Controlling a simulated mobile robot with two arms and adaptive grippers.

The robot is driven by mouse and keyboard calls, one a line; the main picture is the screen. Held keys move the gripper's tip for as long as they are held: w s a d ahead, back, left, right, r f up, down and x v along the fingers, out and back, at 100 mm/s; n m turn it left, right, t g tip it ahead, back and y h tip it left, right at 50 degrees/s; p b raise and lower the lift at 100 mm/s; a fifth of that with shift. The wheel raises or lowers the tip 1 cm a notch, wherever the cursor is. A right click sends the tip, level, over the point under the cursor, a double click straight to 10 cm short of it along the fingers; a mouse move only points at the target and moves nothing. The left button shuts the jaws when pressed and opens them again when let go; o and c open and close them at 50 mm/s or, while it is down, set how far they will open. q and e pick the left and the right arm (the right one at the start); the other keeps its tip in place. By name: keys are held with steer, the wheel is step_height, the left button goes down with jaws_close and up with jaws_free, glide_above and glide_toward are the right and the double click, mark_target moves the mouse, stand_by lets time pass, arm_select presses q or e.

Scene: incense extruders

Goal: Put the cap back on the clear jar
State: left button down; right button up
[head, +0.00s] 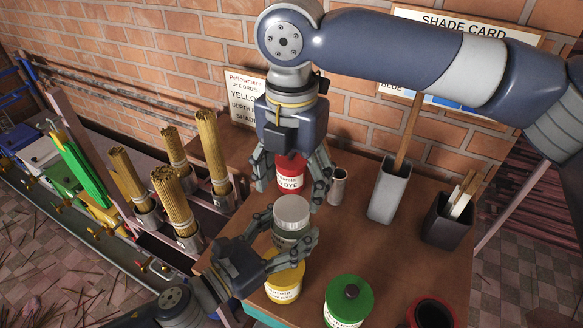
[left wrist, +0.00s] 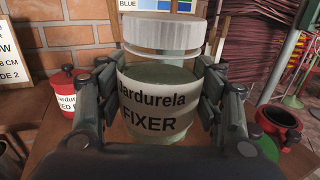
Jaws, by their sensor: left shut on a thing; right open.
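The clear jar (head: 292,238), with greenish contents, is held upright by my left gripper (head: 292,250). Its label reads FIXER in the left wrist view (left wrist: 160,105), where the fingers press on both sides. The pale ribbed cap (head: 291,208) rests level over the jar's mouth; it also shows in the left wrist view (left wrist: 165,34). I cannot tell whether it is screwed tight. My right gripper (head: 291,188) is open and empty, pointing down above the cap, its fingers spread apart. The right gripper is outside the left wrist view.
A red dye pot (head: 290,175) stands behind the jar, a yellow pot (head: 285,280) below it and a green pot (head: 348,300) to the right. An open red pot (head: 432,313) is at the lower right. A grey holder (head: 388,190) and a dark box (head: 447,222) stand on the table.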

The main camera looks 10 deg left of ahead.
mark_target(291, 207)
steer(key=shift+f, duration=2.65)
steer(key=c, duration=1.1)
steer(key=m, duration=1.9)
steer(key=shift+a, duration=0.1)
steer(key=m, duration=0.6)
steer(key=shift+w+m, duration=0.1)
steer(key=shift+m, duration=0.3)
steer(key=o, duration=1.2)
steer(key=shift+c, duration=0.2)
